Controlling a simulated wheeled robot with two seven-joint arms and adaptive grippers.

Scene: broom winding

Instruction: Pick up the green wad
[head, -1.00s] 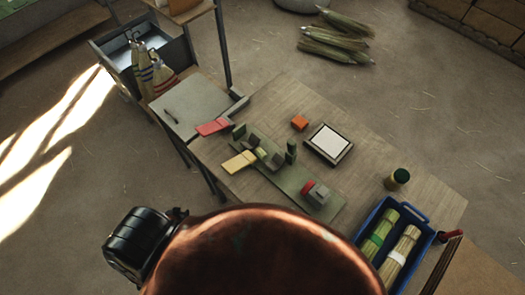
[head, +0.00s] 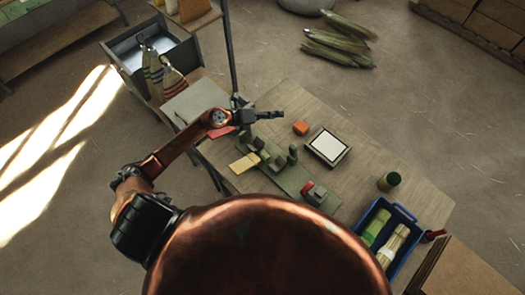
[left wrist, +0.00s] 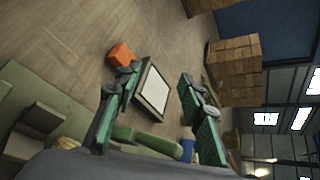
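Several green pieces stand on the greenish board (head: 289,181) in the head view; I cannot tell surely which is the wad. One is an upright dark green piece (head: 292,154) on the board's right side; others are small blocks (head: 258,143) just below my left gripper. My left gripper (head: 275,115) is over the far left part of the table, beyond the board. In the left wrist view its two fingers (left wrist: 155,112) are spread apart with nothing held between them. A green piece (left wrist: 145,139) shows low between them, partly hidden. My right gripper is in neither view.
Yellow pads (head: 245,163) and partly hidden red pads (head: 221,132) lie near the board. An orange block (head: 300,128), a framed white panel (head: 327,146) and a dark green jar (head: 389,181) stand on the table (head: 367,170). A blue bin (head: 402,212) holds straw bundles.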

